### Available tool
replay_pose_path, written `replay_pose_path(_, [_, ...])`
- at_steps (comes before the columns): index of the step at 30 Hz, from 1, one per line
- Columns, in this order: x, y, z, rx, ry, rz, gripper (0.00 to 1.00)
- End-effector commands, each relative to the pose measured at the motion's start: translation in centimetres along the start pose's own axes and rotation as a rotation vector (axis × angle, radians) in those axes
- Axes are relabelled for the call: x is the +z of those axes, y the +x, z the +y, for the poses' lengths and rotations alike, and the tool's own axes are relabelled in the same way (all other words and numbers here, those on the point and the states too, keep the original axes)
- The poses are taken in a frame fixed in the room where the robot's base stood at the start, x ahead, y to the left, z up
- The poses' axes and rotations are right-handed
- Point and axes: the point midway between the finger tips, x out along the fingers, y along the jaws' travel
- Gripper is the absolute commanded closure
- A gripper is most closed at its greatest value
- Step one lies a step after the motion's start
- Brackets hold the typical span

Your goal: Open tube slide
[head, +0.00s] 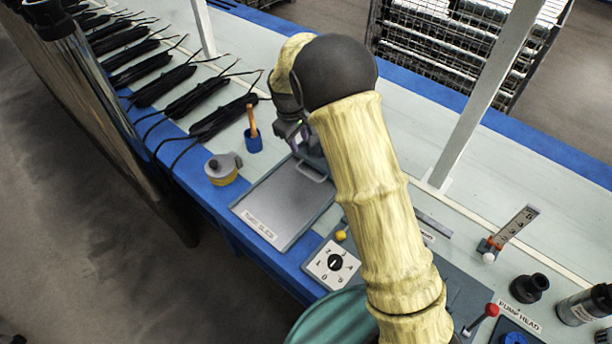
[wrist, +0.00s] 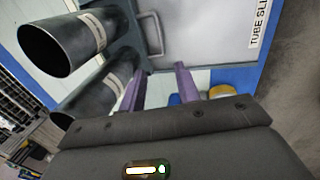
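The tube slide (head: 285,203) is a flat grey panel with a "TUBE SLIDE" label on its near edge and a metal handle (head: 312,172) at its far end. In the wrist view the slide (wrist: 205,35) fills the upper middle, and its handle (wrist: 152,33) stands upright left of centre. My gripper (wrist: 163,78) has two purple fingers spread apart with nothing between them. The fingertips point towards the handle and look short of it. In the head view my gripper (head: 293,130) is beside the handle's far side, partly hidden by my arm.
Two dark tubes (wrist: 55,47) lie left of the handle in the wrist view. A grey-lidded yellow pot (head: 222,168) and a blue cup (head: 253,141) stand left of the slide. A dial plate (head: 332,265) sits at its right. Black bundles (head: 165,85) line the bench's left part.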

Motion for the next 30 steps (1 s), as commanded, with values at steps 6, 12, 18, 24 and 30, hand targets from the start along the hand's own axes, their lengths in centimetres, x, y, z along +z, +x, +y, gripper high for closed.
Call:
replay_pose_path(6, [0.0,-0.1,0.1,0.001,0.001,0.001,0.67])
replay_pose_path(12, [0.0,0.5,0.1,0.0,0.002,0.0,0.67])
replay_pose_path(18, [0.1,3.0,0.1,-0.001,0.003,-0.002,0.67])
replay_pose_path(24, [0.1,6.6,0.1,-0.001,0.004,-0.002,0.67])
replay_pose_path(30, [0.1,10.1,0.1,0.0,0.003,-0.001,0.67])
